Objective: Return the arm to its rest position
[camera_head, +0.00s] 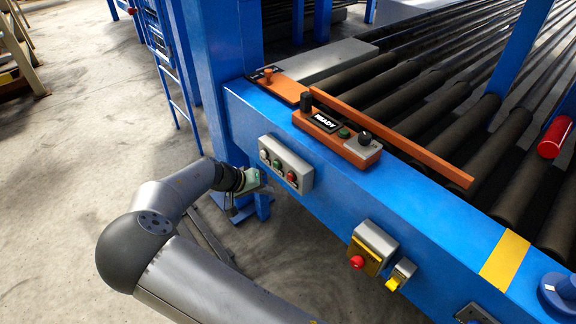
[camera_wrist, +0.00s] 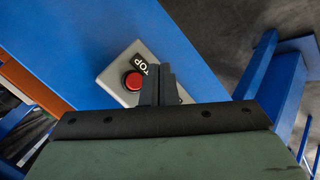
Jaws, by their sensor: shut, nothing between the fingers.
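My gripper (camera_wrist: 157,82) is shut and empty in the wrist view, its two dark fingers together in front of a grey box (camera_wrist: 112,76) with a red button (camera_wrist: 134,81). A black label partly reading "TOP" sits beside the button; the fingers hide part of the box. In the head view my arm (camera_head: 170,195) is bent at the elbow. Its pale green gripper body (camera_head: 251,181) is beside the left end of a grey three-button box (camera_head: 286,164) on the blue beam. The fingertips are hard to make out there, and I cannot tell whether anything touches.
The blue beam (camera_head: 340,170) borders dark rollers (camera_head: 440,105). An orange panel reading "READY" (camera_head: 325,122) and an orange bar (camera_head: 400,140) lie on top. A red-button box (camera_head: 373,246) is on the beam's side. A red cylinder (camera_head: 554,137) is on the rollers. Open floor (camera_head: 70,180) lies left.

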